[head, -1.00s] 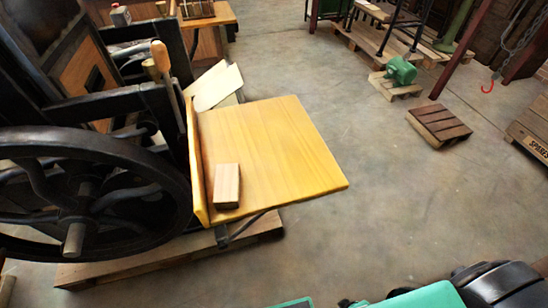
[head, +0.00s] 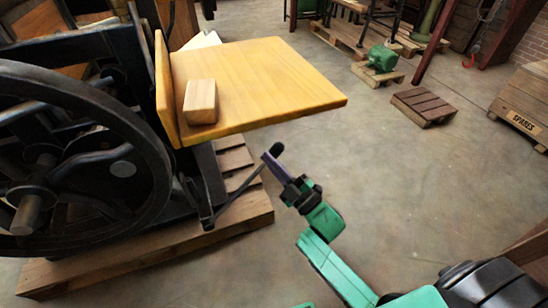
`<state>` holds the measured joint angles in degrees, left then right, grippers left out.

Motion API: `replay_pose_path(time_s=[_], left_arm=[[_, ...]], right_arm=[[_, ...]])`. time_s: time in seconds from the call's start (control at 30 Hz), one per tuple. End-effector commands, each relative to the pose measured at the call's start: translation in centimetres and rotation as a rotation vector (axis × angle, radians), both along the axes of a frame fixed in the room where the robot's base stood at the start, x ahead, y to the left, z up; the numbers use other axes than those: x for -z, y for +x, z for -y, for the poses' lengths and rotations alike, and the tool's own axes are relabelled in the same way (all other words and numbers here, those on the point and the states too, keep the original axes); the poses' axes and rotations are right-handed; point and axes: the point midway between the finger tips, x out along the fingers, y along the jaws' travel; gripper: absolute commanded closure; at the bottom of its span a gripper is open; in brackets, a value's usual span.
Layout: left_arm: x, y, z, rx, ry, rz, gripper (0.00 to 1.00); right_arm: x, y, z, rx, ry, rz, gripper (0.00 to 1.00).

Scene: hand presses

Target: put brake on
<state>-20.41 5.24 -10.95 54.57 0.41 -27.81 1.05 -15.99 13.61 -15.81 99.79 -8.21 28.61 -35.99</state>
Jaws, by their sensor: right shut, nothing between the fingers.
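The hand press has a large dark flywheel (head: 150,150) at the left. A thin dark lever (head: 235,203) rises from a bracket low on the press and slants up to the right, to a black rounded end (head: 276,149). My right gripper (head: 271,162) is shut, with its fingertips at or very near the lever's upper end. I cannot tell whether they touch. Nothing is between the fingers. My left gripper is not in view.
A yellow feed board (head: 270,75) juts out just above my right gripper, with a wooden block (head: 201,102) on it. A wooden pallet (head: 180,245) lies under the press. The floor to the right is open, up to a small pallet (head: 424,104) and a SPARES crate (head: 523,118).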

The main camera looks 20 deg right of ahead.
Motion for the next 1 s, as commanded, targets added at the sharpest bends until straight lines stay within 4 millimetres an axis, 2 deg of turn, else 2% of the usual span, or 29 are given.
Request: replay_pose_path(time_s=[0.1,0.13,0.2,0.4,0.83,1.0], left_arm=[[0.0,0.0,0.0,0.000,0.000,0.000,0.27],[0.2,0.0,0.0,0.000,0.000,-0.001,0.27],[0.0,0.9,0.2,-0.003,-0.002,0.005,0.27],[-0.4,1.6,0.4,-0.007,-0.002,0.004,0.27],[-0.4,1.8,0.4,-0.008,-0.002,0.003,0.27],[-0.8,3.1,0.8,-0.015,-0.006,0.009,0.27]], right_arm=[[-0.9,2.3,-1.1,0.000,0.000,0.003,1.00],[-0.4,2.6,-0.9,0.001,-0.004,-0.001,1.00],[0.7,2.7,0.3,0.001,-0.004,-0.004,1.00],[1.8,3.1,1.8,0.000,-0.001,-0.003,1.00],[2.1,3.1,2.0,0.001,0.004,-0.002,1.00],[2.9,3.1,2.7,0.001,0.027,-0.005,1.00]])
